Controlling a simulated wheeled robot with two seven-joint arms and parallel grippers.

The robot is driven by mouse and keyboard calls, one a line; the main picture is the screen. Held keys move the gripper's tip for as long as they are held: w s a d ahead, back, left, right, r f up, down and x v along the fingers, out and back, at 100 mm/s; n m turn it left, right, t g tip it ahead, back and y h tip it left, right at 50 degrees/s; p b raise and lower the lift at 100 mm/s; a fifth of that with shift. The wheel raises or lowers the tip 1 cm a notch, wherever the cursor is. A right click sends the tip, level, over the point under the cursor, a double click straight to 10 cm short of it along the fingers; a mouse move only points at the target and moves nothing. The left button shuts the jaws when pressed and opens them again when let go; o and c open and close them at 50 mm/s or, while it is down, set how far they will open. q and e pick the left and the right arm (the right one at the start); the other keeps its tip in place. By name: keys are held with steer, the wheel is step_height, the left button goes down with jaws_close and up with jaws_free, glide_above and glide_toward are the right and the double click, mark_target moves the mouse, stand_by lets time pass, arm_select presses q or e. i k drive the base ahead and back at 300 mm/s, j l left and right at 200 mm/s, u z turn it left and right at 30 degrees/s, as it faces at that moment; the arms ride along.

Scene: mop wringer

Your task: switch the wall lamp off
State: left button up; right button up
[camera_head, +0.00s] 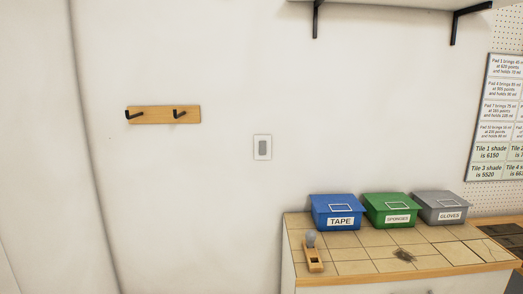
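A wall switch (262,147) with a grey rocker in a white plate is on the white wall, near the middle of the head view. A small wooden item with a rounded grey-blue top (312,252) stands on the tiled counter at its left end; I cannot tell whether it is a lamp. No wall lamp can be made out on the wall. Neither of my grippers shows in this view.
A wooden rack with two black hooks (163,114) hangs left of the switch. Blue (336,211), green (388,209) and grey (440,207) lidded boxes stand on the tiled counter (350,268). A shelf (390,4) juts out above. The wall around the switch is clear.

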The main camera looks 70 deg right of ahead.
mark_target(263, 145)
steer(key=z, duration=2.2)
